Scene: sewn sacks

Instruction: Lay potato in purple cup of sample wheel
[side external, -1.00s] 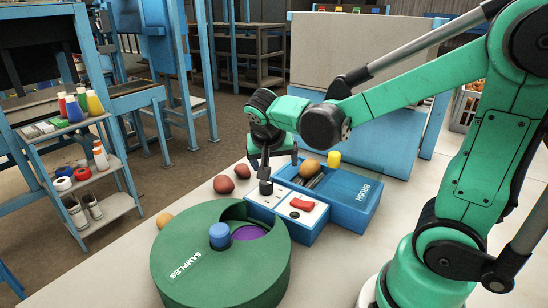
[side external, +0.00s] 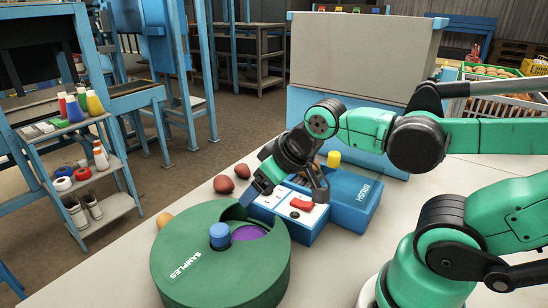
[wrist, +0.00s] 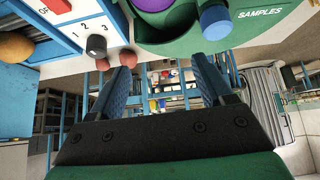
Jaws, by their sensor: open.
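The green sample wheel (side external: 215,278) lies on the bench, with a purple cup (side external: 248,232) showing through its opening; the cup also shows at the top of the wrist view (wrist: 152,4). I see nothing in the visible part of the cup.
A blue knob (side external: 219,236) stands on the wheel beside the cup. The control box (side external: 300,212) has a red switch and a dark dial (wrist: 96,46). Two dark red potatoes (side external: 223,184) lie behind the wheel, and a tan one (side external: 164,219) at its left.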

